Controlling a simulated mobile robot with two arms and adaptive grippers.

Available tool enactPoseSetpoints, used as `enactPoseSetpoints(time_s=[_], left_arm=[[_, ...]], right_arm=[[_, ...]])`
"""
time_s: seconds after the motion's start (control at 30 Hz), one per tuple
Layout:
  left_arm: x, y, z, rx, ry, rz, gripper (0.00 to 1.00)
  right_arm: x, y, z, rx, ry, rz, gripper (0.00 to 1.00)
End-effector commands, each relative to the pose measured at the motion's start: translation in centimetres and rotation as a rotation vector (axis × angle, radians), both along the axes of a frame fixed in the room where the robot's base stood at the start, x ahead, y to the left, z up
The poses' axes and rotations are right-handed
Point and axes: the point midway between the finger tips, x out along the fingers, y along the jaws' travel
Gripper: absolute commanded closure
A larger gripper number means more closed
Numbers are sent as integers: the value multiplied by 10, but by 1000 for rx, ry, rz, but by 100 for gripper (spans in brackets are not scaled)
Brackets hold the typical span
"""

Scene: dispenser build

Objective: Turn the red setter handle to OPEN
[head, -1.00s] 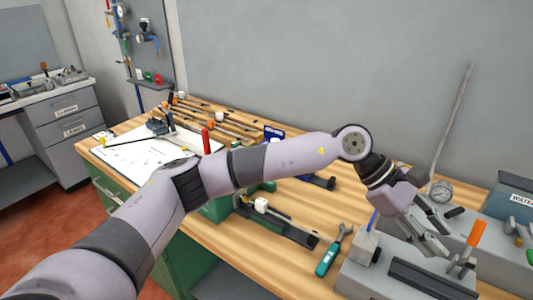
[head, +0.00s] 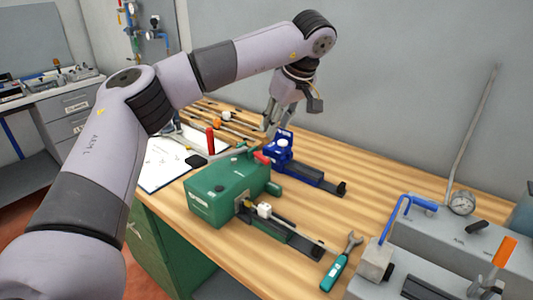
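A red upright handle (head: 210,141) stands behind the left end of the green dispenser box (head: 228,197) on the workbench. A second, smaller red piece (head: 262,157) shows at the back of the box, towards its right end. I cannot tell which is the setter handle, and no OPEN mark is readable. My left gripper (head: 270,128) points down behind the box, close to the blue device (head: 285,147) and apart from both red parts. Its fingers look parted and empty. My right gripper is not in view.
A wrench with a teal handle (head: 335,273) lies in front. Grey units with a blue bent handle (head: 408,203), an orange lever (head: 505,250) and a gauge (head: 461,202) stand at the right. Rods (head: 225,118) lie at the back left. The middle right of the bench (head: 385,190) is clear.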

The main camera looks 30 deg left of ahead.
Motion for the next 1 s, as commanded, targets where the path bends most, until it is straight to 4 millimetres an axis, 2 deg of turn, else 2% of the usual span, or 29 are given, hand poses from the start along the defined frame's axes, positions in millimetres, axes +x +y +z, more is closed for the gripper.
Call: enactPoseSetpoints(time_s=[0.3, 0.5, 0.7, 1.0], left_arm=[[7, 26, -64, -2, 3, 0, 67], [12, 37, -94, -2, 1, 0, 67], [13, 42, -108, -2, 0, 0, 67], [14, 43, -110, -2, -1, -1, 67]], right_arm=[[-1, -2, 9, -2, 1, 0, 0], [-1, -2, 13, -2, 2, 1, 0], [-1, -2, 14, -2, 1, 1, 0], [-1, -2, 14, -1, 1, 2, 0]])
